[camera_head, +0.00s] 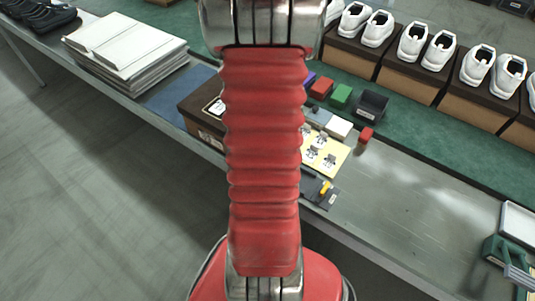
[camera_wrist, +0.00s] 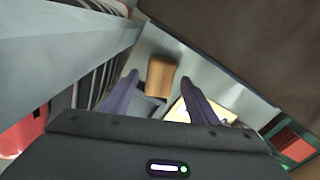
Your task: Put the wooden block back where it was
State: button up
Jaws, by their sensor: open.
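The wooden block (camera_wrist: 161,75) is light brown and shows in the wrist view on a grey surface. It lies in line with the gap between the tips of my gripper (camera_wrist: 160,80). The two dark purple fingers are apart, one to each side of the block in the picture. I cannot tell how far the block is beyond the tips. No grip on it shows. In the head view my arm covers the middle of the bench, and I make out neither the block nor the gripper there.
A dark brown surface fills the wrist view's upper right. The grey bench right of centre (camera_head: 420,190) is clear.

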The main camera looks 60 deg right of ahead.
notch_tip(320, 180, up, 9)
jog(key=shift+f, duration=0.15)
dwell(1.2)
